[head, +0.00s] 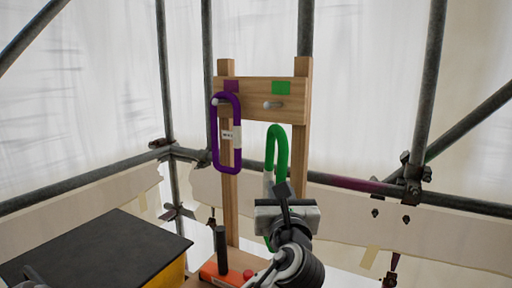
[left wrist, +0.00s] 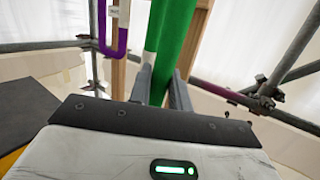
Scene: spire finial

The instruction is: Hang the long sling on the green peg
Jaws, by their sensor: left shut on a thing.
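The long green sling (head: 278,150) is a closed loop, and its top shows just below the green-side peg (head: 272,104) in the head view. It is apart from that peg, which sticks out bare under a green patch (head: 281,88). My left gripper (head: 282,192) is shut on the green sling, and the loop stands up above the jaws. In the left wrist view the sling (left wrist: 172,45) rises between the two fingers (left wrist: 160,88). The gripper hides part of the sling's lower end. My right gripper is not in view.
A purple sling (head: 238,150) hangs on the left peg, under a purple patch, on the wooden rack (head: 302,150). Scaffold tubes (head: 432,90) surround the rack. A black-topped box (head: 95,250) stands at lower left, and a red item (head: 215,275) lies at the rack's foot.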

